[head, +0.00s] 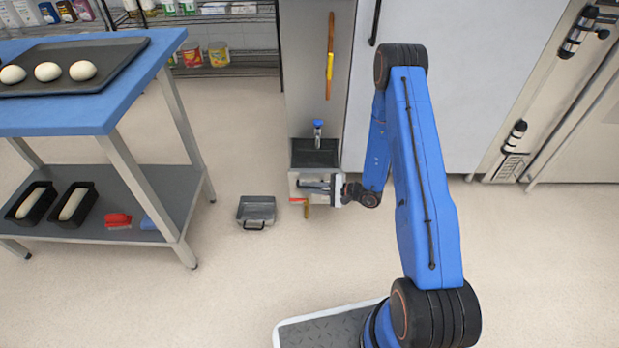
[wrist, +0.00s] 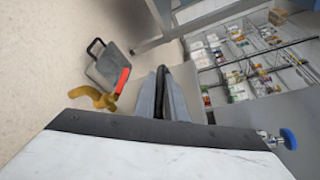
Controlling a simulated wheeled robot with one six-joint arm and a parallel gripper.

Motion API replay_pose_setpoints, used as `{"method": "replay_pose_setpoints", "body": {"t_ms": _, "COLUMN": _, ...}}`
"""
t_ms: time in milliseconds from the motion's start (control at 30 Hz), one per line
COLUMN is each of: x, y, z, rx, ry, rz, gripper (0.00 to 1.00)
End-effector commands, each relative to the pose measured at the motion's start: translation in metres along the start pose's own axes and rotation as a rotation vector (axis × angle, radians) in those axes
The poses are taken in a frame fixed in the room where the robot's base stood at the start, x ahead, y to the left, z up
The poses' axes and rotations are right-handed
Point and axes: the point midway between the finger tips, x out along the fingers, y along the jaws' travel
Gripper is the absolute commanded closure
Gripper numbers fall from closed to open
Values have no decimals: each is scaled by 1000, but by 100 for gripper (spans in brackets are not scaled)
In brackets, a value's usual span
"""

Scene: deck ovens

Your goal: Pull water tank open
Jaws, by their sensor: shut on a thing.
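The water tank (head: 315,158) is a grey box with a dark, open-topped inside, low on the narrow steel cabinet. It juts out from the cabinet front, below a blue-topped tap (head: 318,130). My gripper (head: 318,187) is at the tank's front face, its fingers shut on the dark handle. In the wrist view my grey fingers (wrist: 165,97) close around the black handle bar (wrist: 162,90). A brass tap (head: 306,210) with a red lever (head: 298,200) is low on the front, beside my gripper. My fingers hide part of the handle.
A grey metal pan (head: 256,211) lies on the floor left of the tank. A blue-topped worktable (head: 85,110) with a dough tray and lower shelf stands at left. A tall orange-handled tool (head: 330,55) hangs on the cabinet. Floor in front is clear.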

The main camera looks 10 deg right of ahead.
Motion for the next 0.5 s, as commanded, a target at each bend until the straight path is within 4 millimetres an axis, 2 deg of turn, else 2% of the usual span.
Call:
{"method": "replay_pose_setpoints", "body": {"t_ms": 200, "x": -8, "y": 13, "z": 17, "rx": 1, "ry": 1, "rz": 0, "gripper": 100}}
{"method": "replay_pose_setpoints", "body": {"t_ms": 500, "x": -9, "y": 16, "z": 20, "rx": 0, "ry": 2, "rz": -1, "gripper": 100}}
